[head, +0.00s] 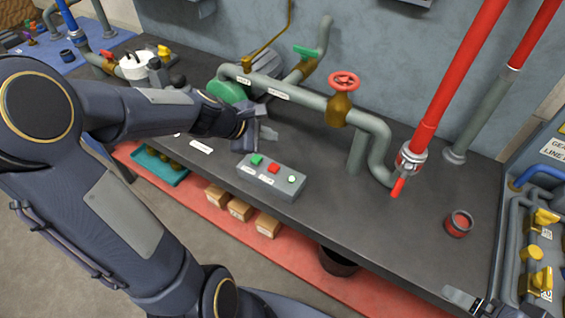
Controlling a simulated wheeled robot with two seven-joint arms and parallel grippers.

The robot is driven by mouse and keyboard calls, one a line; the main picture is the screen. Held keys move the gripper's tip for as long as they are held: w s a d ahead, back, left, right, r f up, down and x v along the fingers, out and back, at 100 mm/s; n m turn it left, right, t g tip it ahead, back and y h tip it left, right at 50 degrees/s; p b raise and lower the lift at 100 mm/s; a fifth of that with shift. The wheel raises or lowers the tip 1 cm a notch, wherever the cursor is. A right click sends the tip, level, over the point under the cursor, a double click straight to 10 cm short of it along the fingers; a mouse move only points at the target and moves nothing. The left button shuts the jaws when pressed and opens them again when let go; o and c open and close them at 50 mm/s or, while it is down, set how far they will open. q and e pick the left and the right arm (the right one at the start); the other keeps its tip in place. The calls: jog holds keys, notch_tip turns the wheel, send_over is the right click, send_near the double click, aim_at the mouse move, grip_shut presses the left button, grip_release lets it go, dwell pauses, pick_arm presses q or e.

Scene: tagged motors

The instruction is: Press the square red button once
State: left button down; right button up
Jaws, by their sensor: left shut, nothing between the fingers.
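A grey control box (268,184) lies on the dark bench near its front edge. On its top are a green button (257,159), a square red button (274,168) in the middle, and a round pale button (292,179) at the right. My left gripper (264,136) is shut and empty, just behind the box's left end and apart from the red button. The red button is in plain sight. My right gripper (464,299) shows only in part at the bottom right, far from the box; its jaw state is unclear.
Behind the box runs a grey-green pipe (306,98) with a red handwheel (344,80). A red pipe (450,90) rises at the right. A small red-filled cup (459,223) stands on the bench (400,240). The bench right of the box is mostly clear.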

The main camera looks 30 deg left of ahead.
aim_at(270, 169)
dwell(0.3)
pick_arm(q)
notch_tip(270, 169, down, 9)
jog(key=b, duration=0.8)
jog(key=shift+r, duration=0.1)
jog(key=shift+b, duration=0.3)
dwell(1.3)
jog(key=shift+f+b, duration=0.3)
jog(key=shift+f, duration=0.1)
jog(key=shift+f+b, duration=0.45)
jog(key=shift+f, duration=0.05)
dwell(0.6)
jog(key=shift+r, duration=0.15)
jog(key=shift+r+p, duration=0.8)
jog(key=shift+p, duration=0.1)
